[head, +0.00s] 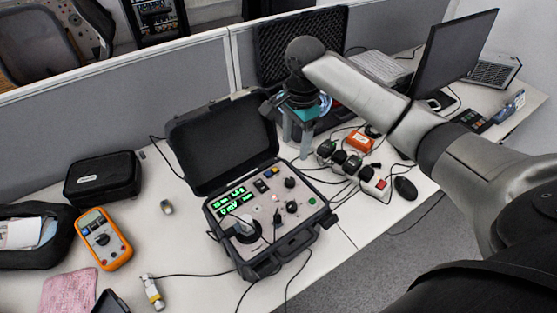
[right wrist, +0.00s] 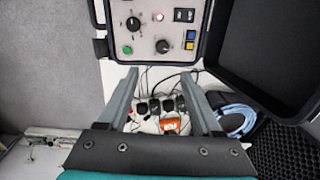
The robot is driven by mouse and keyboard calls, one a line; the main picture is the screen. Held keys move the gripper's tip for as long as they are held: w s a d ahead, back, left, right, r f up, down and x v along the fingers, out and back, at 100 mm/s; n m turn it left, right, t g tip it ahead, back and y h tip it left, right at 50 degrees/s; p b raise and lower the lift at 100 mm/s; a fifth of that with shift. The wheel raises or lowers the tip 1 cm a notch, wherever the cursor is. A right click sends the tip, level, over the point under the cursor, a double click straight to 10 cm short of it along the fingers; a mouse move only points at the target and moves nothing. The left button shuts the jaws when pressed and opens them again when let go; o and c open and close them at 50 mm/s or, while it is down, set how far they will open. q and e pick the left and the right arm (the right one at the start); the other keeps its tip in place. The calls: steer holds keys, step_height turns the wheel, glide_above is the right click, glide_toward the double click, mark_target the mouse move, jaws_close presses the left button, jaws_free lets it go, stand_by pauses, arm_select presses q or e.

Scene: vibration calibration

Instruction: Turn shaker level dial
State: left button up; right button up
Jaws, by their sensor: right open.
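The shaker control case (head: 262,248) stands open on the table, with its panel facing up and green lit digits on it. Black dials show on the panel, one at the upper right (head: 290,183) and one at the middle right (head: 291,206). The right wrist view shows two black dials, one (right wrist: 133,23) beside a red light and one (right wrist: 163,46) nearer my fingers. I cannot read which is the shaker level dial. My right gripper (head: 297,150) is open and empty, pointing down beyond the case's back right corner, apart from the dials. My left gripper is not in view.
The case's raised lid (head: 222,143) stands at its back left. A power strip (head: 375,185) with several plugs and cables lies right of the case. An orange multimeter (head: 102,239) and black pouch (head: 103,178) are at left. A foam-lined case (head: 300,45) stands open behind.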

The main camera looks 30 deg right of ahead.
glide_toward(290, 181)
steer(key=f, duration=0.3)
steer(key=f+b, duration=0.1)
steer(key=f, duration=0.1)
steer(key=f+b, duration=0.1)
steer(key=f, duration=0.2)
steer(key=shift+w+f, duration=0.25)
steer(key=shift+f, duration=0.05)
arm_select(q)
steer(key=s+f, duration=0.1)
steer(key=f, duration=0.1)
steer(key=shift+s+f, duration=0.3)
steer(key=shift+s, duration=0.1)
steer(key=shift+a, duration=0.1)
arm_select(e)
steer(key=shift+c, duration=0.3)
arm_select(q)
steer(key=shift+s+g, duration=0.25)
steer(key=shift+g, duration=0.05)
arm_select(e)
jaws_close()
